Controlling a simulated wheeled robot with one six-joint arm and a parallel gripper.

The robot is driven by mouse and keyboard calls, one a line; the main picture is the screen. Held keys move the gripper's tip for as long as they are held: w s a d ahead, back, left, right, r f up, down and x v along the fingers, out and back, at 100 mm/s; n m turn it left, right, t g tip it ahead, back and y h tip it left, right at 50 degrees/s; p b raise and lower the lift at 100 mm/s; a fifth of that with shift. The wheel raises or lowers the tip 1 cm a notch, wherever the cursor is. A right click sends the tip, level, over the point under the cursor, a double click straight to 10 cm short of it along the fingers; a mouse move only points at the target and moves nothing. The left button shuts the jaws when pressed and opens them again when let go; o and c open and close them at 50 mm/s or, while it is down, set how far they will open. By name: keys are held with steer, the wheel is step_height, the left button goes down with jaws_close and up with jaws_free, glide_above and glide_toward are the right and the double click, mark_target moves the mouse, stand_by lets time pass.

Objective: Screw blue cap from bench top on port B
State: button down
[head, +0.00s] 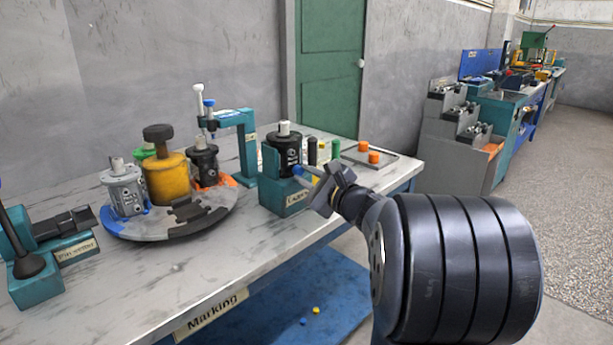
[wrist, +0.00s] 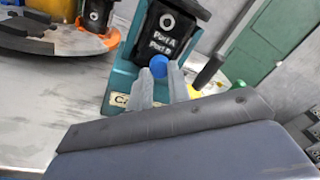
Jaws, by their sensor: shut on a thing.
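The black hydraulic motor (head: 289,153) stands upright in a teal fixture (head: 272,194) on the bench. In the wrist view, its face (wrist: 166,22) carries the labels Port A and Port B. The blue cap (wrist: 159,66) is at the motor's front, just below the Port B label. It also shows in the head view (head: 298,169). My gripper (wrist: 160,74) is shut on the blue cap, with a finger on each side; it also shows in the head view (head: 304,173). The port is hidden behind the cap, and I cannot tell how far the cap is seated.
A teal press frame (head: 247,145) stands left of the fixture. A round turntable (head: 210,217) bears a yellow pot (head: 168,178) and other motors. Orange caps (head: 374,156) are on a tray at the right. Green and yellow items stand beside the fixture. Two small caps lie on the blue lower shelf (head: 330,290).

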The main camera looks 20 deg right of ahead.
steer(key=shift+d+f, duration=0.15)
steer(key=shift+f, duration=0.2)
steer(key=shift+r+m+p, duration=0.15)
steer(key=shift+m+p, duration=0.65)
steer(key=m+p, duration=0.3)
steer(key=m, duration=0.1)
steer(key=c, duration=1.5)
jaws_free()
steer(key=shift+w, duration=0.1)
steer(key=shift+a+r, duration=0.2)
steer(key=shift+r, duration=0.05)
